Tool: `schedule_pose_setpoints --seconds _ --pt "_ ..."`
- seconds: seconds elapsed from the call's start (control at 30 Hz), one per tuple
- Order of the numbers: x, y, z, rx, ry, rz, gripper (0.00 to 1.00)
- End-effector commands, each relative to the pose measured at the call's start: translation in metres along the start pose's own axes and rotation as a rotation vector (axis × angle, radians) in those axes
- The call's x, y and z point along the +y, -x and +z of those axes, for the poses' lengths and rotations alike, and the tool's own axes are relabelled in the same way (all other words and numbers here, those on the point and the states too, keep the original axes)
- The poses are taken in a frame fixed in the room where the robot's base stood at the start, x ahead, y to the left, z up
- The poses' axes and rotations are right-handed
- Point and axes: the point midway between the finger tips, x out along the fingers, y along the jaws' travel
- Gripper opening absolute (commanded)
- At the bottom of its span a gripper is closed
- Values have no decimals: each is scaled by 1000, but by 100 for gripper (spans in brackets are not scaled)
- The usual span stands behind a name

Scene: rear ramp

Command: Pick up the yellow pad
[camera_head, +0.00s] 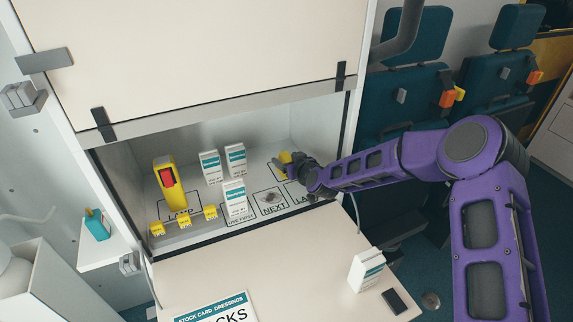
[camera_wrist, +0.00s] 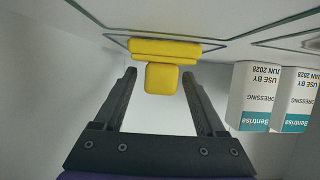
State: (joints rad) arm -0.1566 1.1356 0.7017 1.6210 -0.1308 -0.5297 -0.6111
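A yellow pad (camera_wrist: 165,50) shows in the wrist view as a wide bar with a smaller squarish block in front of it, at an outlined patch of the shelf. In the head view a bit of it (camera_head: 285,157) shows at the cabinet's right side, partly hidden by my gripper (camera_head: 292,169). In the wrist view my gripper (camera_wrist: 160,76) is open. The small block lies between its fingertips with a gap on each side, and the wide bar lies just beyond them. I cannot tell whether anything touches.
White dressing boxes (camera_wrist: 254,96) stand close at the wrist view's right. The cabinet shelf (camera_head: 190,234) also holds a yellow lamp (camera_head: 164,182) and several small yellow blocks (camera_head: 184,223). A white box (camera_head: 366,268) and a dark flat object (camera_head: 396,301) rest on the counter (camera_head: 290,270).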

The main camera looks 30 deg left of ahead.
Motion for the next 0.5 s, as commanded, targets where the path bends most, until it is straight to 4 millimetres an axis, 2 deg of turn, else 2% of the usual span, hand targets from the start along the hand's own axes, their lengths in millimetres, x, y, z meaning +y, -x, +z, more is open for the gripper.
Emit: schedule_pose_setpoints --seconds 0.03,0.37,0.4,0.5 --pt "0 0 0 0 0 0 62" --pt "0 0 0 0 0 0 3" --pt "0 0 0 0 0 0 0" --pt "0 0 0 1 0 0 0"
